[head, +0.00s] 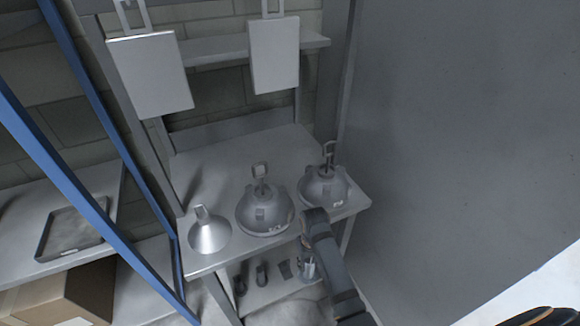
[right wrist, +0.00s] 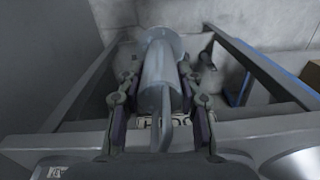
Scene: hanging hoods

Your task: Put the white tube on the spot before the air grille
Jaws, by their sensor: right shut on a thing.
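The white tube (right wrist: 158,75) is a pale grey-white cylinder with a wide flange at its far end. In the right wrist view it lies between the two fingers of my right gripper (right wrist: 160,125), which is shut on it. In the head view my right arm comes in from the lower right. My right gripper (head: 308,264) shows small in front of the bench's front edge, below the bench top, partly hidden by my arm. I cannot make out the air grille or the spot before it. My left gripper is not in view.
The bench (head: 207,263) carries two grey domed hoods (head: 264,213) (head: 325,190) and a silver cone (head: 209,236). Several dark small things stand on a lower shelf (head: 262,297). White plates (head: 150,75) (head: 274,55) hang behind. A blue-framed rack (head: 72,105) stands left, a grey wall (head: 460,130) right.

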